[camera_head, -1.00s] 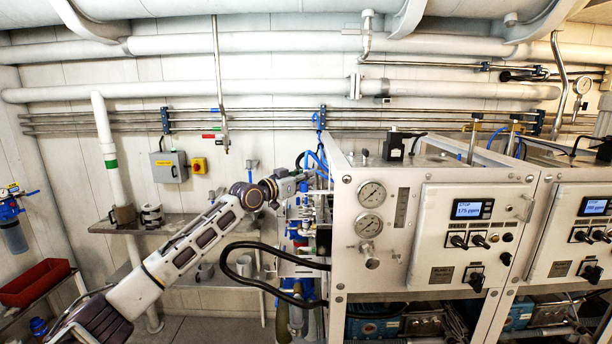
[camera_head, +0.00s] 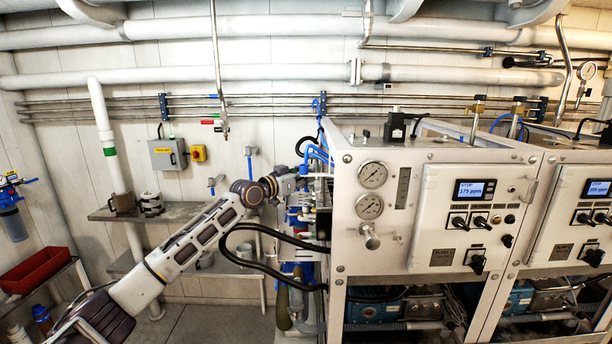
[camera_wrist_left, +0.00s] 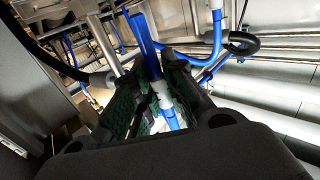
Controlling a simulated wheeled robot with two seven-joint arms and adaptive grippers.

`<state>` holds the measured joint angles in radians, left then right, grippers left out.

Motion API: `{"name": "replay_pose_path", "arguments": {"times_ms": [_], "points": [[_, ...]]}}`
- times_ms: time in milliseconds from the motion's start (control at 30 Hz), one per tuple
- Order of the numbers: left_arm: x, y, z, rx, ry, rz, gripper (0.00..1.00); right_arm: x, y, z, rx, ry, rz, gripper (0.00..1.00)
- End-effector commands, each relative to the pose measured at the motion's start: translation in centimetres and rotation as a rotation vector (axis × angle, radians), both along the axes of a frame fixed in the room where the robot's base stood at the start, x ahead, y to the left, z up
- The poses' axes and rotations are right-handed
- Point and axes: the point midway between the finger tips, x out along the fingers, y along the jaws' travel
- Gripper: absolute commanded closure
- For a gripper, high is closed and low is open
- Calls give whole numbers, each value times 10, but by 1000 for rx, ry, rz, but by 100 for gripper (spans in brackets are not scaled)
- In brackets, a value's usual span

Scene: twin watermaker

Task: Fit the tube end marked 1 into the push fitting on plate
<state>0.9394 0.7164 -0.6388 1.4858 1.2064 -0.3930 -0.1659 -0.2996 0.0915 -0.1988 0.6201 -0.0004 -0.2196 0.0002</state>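My left gripper (camera_head: 300,174) is at the left side of the white machine frame, among blue tubes (camera_head: 318,152). In the left wrist view, its two green-padded fingers (camera_wrist_left: 157,82) close in on both sides of a blue tube (camera_wrist_left: 145,38) with a white sleeve (camera_wrist_left: 160,94). The gripper looks shut on this tube. I cannot read a number on the sleeve. I cannot make out the push fitting or its plate for certain; the fingers and crowded pipework hide much of that area. My right gripper is not in view.
The white machine cabinet (camera_head: 408,275) with gauges stands just right of the gripper. A black hose (camera_head: 262,268) loops below my left arm. Another bent blue tube (camera_wrist_left: 216,45) runs close to the fingers. A shelf (camera_head: 180,212) and red bin (camera_head: 35,268) are at left.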

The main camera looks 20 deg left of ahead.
Motion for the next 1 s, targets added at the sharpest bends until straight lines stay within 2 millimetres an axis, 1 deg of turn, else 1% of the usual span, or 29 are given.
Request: {"name": "replay_pose_path", "arguments": {"times_ms": [33, 100, 267, 433, 567, 667, 767, 833, 1000], "points": [[0, 0, 0, 0, 0, 0, 92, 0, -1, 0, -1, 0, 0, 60], [0, 0, 0, 0, 0, 0, 100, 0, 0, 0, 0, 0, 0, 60], [0, 0, 0, 0, 0, 0, 100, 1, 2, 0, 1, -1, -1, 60], [0, 0, -2, 0, 0, 0, 100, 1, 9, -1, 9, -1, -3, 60], [0, 0, -6, 0, 0, 0, 100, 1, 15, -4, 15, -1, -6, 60], [0, 0, -11, -1, 0, 0, 100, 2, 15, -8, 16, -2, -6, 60], [0, 0, -16, -1, 0, 0, 100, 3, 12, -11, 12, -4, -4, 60], [0, 0, -20, -1, 0, 0, 100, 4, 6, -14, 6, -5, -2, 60], [0, 0, -28, -1, 0, 0, 100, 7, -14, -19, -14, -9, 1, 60]]}}
